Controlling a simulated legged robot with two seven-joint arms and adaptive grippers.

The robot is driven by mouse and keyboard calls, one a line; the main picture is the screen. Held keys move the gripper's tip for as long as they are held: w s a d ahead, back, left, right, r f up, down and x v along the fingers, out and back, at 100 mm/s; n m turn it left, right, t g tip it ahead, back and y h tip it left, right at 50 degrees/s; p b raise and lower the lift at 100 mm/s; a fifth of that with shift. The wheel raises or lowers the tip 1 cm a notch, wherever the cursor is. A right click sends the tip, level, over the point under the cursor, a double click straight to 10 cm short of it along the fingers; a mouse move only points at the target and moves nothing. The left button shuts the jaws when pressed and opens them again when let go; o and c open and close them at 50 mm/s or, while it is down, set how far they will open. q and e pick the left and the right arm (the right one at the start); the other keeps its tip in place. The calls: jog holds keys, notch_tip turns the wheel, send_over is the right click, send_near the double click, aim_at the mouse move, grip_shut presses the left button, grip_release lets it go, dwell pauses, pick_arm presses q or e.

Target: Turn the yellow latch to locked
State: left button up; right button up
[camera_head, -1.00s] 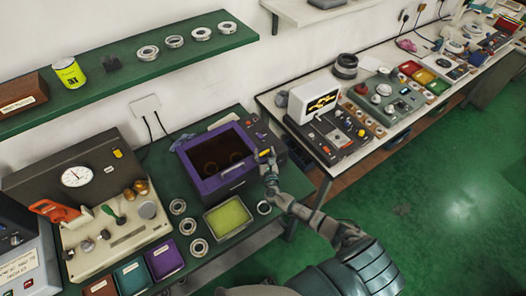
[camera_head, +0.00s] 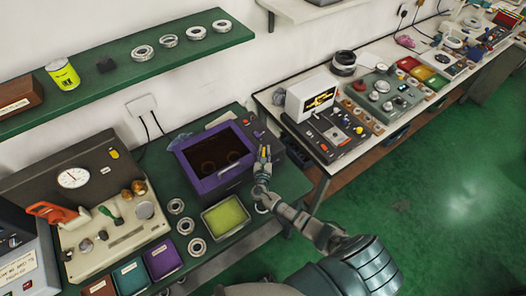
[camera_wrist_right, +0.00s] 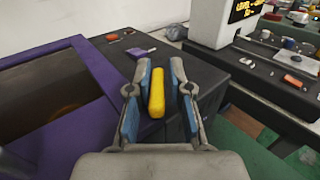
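The yellow latch (camera_wrist_right: 156,93) is a rounded bar on the dark side panel (camera_wrist_right: 205,72) of the purple-framed box. In the right wrist view it stands lengthwise between the two fingers of my right gripper (camera_wrist_right: 159,100). The fingers, with blue inner pads, are apart on either side of it, with a narrow gap showing at each side. In the head view my right gripper (camera_head: 263,155) is at the box's right part, and the latch (camera_head: 264,152) is mostly hidden by the fingers. No lock marking is readable. My left gripper is not in view.
The purple box (camera_head: 207,187) has a dark window. A tray with a yellow-green pad (camera_head: 226,215) and several bearing rings (camera_head: 197,247) lie in front of it. A white-topped bench (camera_head: 268,100) with a display stands to the right. A green shelf (camera_head: 120,65) hangs above.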

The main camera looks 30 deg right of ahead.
jog(key=shift+o, duration=1)
jog(key=shift+s, duration=0.15)
jog(key=v, duration=1.1)
jog(key=shift+s+a, duration=0.25)
jog(key=shift+f, duration=0.1)
